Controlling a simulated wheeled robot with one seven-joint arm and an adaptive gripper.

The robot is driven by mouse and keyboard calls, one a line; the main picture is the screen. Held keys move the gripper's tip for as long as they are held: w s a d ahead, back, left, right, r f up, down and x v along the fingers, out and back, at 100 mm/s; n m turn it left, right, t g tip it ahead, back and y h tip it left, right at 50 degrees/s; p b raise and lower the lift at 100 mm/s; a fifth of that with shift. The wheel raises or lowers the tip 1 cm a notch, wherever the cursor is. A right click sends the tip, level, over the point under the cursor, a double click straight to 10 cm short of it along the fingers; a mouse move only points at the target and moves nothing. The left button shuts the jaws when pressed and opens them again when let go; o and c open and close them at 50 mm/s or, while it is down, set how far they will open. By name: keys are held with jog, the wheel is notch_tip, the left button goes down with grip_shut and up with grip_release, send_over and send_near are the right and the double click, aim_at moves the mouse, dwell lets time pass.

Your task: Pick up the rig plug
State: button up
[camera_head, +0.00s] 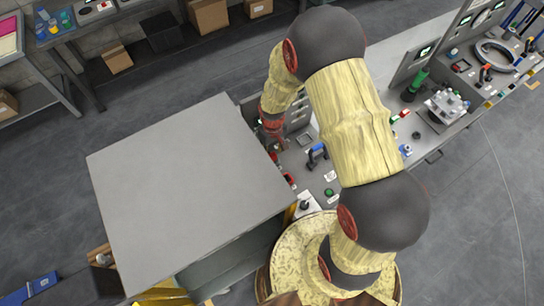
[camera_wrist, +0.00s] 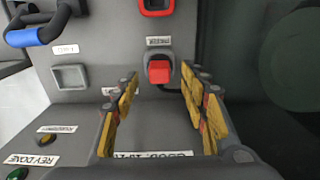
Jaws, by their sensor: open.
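A red plug-like block (camera_wrist: 159,71) sits in a grey socket on the grey panel, at the upper middle of the wrist view. It appears to be the rig plug, but the small label above it is too small to read surely. My gripper (camera_wrist: 160,88) is open, its yellow-padded fingers left and right of the line to the red block. Nothing is between the fingers, and no contact with the block shows. In the head view my gripper (camera_head: 274,138) is by the panel beside the large grey box, and my arm hides part of the bench.
A red-framed socket (camera_wrist: 156,6) is above the block. An empty grey square socket (camera_wrist: 70,77) and a blue handle (camera_wrist: 24,37) are to the left. The large grey box (camera_head: 180,190) stands close left of my gripper. A green-handled tool (camera_head: 415,82) is on the bench at right.

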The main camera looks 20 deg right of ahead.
aim_at(273, 155)
jog(key=shift+f, duration=1.8)
jog(key=shift+c, duration=0.9)
grip_shut()
